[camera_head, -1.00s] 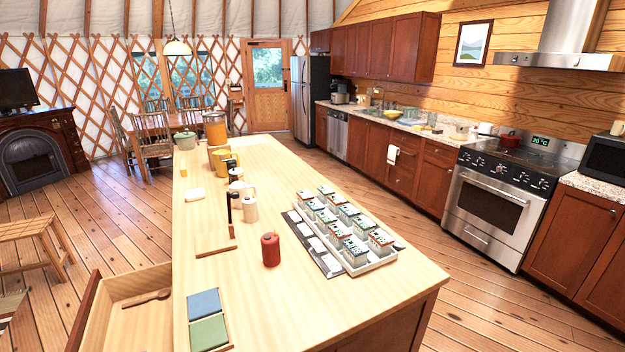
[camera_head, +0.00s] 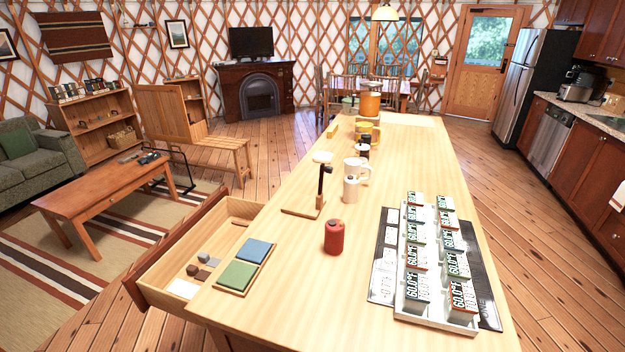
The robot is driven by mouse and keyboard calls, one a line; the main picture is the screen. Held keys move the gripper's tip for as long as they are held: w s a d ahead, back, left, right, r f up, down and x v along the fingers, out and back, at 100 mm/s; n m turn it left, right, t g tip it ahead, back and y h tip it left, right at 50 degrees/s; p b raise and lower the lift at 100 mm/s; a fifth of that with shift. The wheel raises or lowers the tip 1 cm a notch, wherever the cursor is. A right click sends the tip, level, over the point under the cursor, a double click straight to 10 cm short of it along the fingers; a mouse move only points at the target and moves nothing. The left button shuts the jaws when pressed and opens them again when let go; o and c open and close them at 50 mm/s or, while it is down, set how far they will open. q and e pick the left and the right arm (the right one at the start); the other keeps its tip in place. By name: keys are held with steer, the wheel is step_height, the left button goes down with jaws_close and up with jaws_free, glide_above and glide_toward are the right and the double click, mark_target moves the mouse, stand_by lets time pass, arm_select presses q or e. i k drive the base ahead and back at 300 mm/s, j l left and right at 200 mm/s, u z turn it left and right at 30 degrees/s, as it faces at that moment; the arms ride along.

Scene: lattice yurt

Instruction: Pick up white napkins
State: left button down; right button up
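I see nothing that is clearly a stack of white napkins. A small flat white piece (camera_head: 183,289) lies in the near end of the open drawer (camera_head: 222,210) on the left side of the island; it is too small to tell what it is. A white cloth (camera_head: 619,196) hangs at the right edge, on the kitchen cabinets. Neither of my grippers is in view.
The long wooden island (camera_head: 300,290) bears a red jar (camera_head: 334,236), a tray (camera_head: 440,322) of labelled boxes, a white mug (camera_head: 357,168) and a blue and green tile set (camera_head: 238,276). A coffee table (camera_head: 105,195) stands left. Floor between is clear.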

mark_target(181, 288)
steer(key=u, duration=1.25)
steer(key=i+j+z, duration=0.15)
steer(key=j, duration=0.25)
steer(key=i, duration=0.05)
